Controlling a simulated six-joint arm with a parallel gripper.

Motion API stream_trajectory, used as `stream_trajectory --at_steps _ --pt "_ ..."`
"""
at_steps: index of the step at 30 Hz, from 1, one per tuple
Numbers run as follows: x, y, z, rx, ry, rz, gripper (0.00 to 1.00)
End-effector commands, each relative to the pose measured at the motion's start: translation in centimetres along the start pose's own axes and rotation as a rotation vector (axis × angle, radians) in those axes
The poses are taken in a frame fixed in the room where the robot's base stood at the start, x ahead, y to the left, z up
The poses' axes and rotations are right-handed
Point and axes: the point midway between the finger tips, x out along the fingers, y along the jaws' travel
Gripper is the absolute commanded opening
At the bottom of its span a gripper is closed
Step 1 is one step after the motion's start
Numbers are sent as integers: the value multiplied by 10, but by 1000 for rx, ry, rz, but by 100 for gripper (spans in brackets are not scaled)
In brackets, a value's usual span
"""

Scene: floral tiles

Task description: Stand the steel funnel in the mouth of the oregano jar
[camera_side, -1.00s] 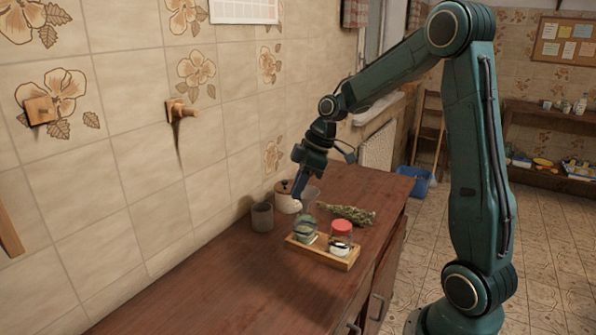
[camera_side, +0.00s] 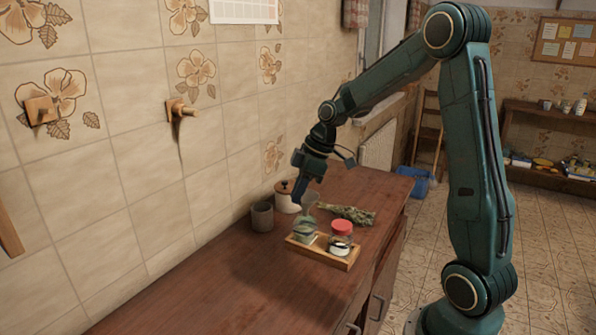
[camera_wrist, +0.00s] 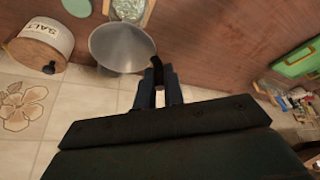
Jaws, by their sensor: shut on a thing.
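The steel funnel (camera_wrist: 118,42) is a grey cone with a dark handle at its rim. My gripper (camera_wrist: 159,88) is shut on that handle, and the wide mouth is toward the wrist camera. I take this jar to be the oregano jar. I cannot tell whether the spout is in its mouth. The jar's top (camera_wrist: 127,9) shows partly beyond the funnel in the wrist view.
A red-lidded jar (camera_side: 342,238) stands in the tray (camera_side: 332,259), right of the open jar. A grey cup (camera_side: 262,217) and a white salt crock (camera_side: 286,199) stand near the tiled wall. A bundle of dried herbs (camera_side: 352,214) lies behind the tray. The counter's front left is clear.

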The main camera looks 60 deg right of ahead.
Motion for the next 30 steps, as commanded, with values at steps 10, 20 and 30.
stream_trajectory --at_steps 10,20,30 --pt "5 0 2 -1 0 1 0" --pt "9 0 4 -1 0 1 0" --pt "13 0 5 -1 0 1 0"
